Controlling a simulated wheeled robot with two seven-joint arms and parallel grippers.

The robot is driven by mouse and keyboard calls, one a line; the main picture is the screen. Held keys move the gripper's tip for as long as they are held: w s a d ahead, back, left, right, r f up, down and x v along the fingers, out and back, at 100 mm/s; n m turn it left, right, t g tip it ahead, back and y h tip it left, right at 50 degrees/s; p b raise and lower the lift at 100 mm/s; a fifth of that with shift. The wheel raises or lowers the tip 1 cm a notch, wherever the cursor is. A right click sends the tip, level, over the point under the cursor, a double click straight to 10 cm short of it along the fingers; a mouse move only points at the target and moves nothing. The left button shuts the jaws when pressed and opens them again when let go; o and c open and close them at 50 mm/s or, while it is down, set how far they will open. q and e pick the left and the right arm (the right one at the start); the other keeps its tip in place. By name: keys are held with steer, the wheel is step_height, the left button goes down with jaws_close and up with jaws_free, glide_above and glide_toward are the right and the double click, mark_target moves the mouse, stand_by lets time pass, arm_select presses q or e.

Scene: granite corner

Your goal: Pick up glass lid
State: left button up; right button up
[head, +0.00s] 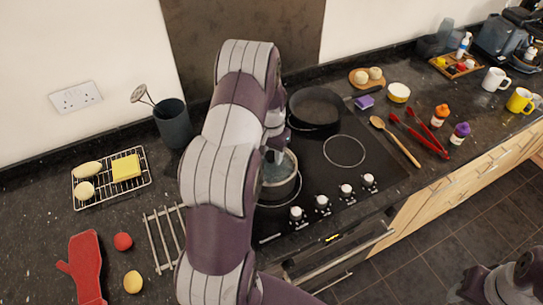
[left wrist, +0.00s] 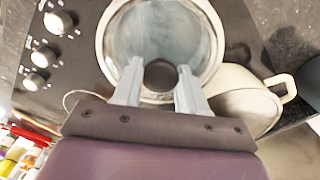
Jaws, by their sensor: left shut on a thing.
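The glass lid (left wrist: 160,30) is a round clear pane with a metal rim and a dark knob (left wrist: 160,75). In the left wrist view the knob sits between the two fingers of my left gripper (left wrist: 159,84), which is shut on it. I cannot tell whether the lid touches the pot. My right gripper's fingers are out of view.
A cream pot (left wrist: 245,105) shows beside the lid in the left wrist view. A dark frying pan (head: 316,107) stands behind on the black hob (head: 345,180). A wooden spoon (head: 395,140) and red tongs (head: 420,138) lie right. A wire rack (head: 140,188) and a grey utensil pot (head: 172,124) stand left.

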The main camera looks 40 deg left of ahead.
arm_select(q)
steer(key=r, duration=0.1)
steer(key=r+b, duration=0.2)
steer(key=shift+w+d+r, duration=0.2)
steer(key=shift+w+d, duration=0.1)
steer(key=shift+w, duration=0.05)
steer(key=w+d+r, duration=0.1)
steer(key=d+r, duration=0.1)
steer(key=d, duration=0.1)
steer(key=w+d+r, duration=0.2)
steer(key=d, duration=0.1)
steer(key=w+d+r, duration=0.1)
steer(key=d+r, duration=0.2)
steer(key=shift+w+d, duration=0.3)
steer(key=shift+w, duration=0.1)
